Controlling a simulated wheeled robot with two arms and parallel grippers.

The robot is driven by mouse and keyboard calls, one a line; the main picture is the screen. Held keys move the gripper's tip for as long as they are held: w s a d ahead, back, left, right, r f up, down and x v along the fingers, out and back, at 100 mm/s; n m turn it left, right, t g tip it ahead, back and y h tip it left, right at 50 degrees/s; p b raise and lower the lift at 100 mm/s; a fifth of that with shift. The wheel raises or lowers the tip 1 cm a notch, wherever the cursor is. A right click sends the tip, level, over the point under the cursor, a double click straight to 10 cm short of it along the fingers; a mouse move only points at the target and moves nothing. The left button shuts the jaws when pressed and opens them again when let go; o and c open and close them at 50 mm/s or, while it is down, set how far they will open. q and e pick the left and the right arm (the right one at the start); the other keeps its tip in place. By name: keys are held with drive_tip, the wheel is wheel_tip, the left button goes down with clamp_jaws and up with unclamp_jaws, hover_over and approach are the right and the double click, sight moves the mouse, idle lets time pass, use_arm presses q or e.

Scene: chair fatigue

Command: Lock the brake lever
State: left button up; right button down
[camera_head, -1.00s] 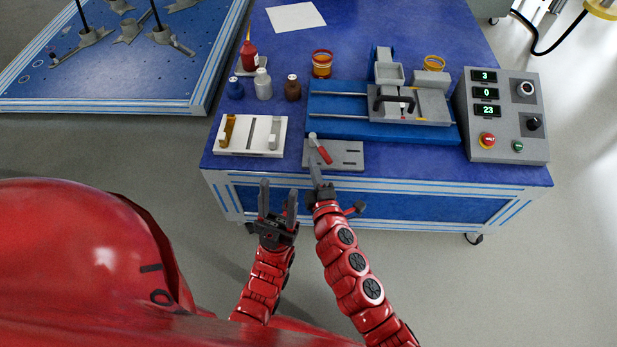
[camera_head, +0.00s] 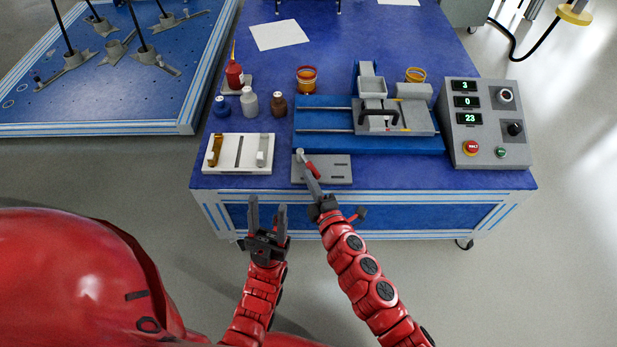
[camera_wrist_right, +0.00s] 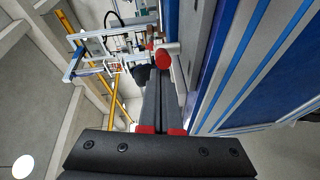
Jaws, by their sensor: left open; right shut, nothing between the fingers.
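The brake lever, with a grey upper end and a red handle (camera_head: 313,168), sits tilted on a small grey plate (camera_head: 338,170) at the table's front edge. My right gripper (camera_head: 303,165) is shut and empty. My left gripper (camera_head: 267,206) is open and empty, in front of the table and left of the right gripper.
A white plate with slots (camera_head: 240,163) lies left of the lever plate. Small bottles (camera_head: 249,102) stand behind it. A blue fixture with a grey carriage (camera_head: 390,146) is behind the lever, and a control box (camera_head: 488,125) is on the right.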

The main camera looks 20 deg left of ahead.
drive_tip(key=shift+w+d+r+n+g+y+p, duration=0.15)
drive_tip(key=shift+n+g+y+p, duration=0.25)
drive_tip(key=shift+n+g+y, duration=0.1)
drive_tip(key=shift+w+d+n+g+y+p, duration=0.15)
drive_tip(key=shift+d+n+g+y+p, duration=0.05)
drive_tip(key=shift+n+g+y+p, duration=0.35)
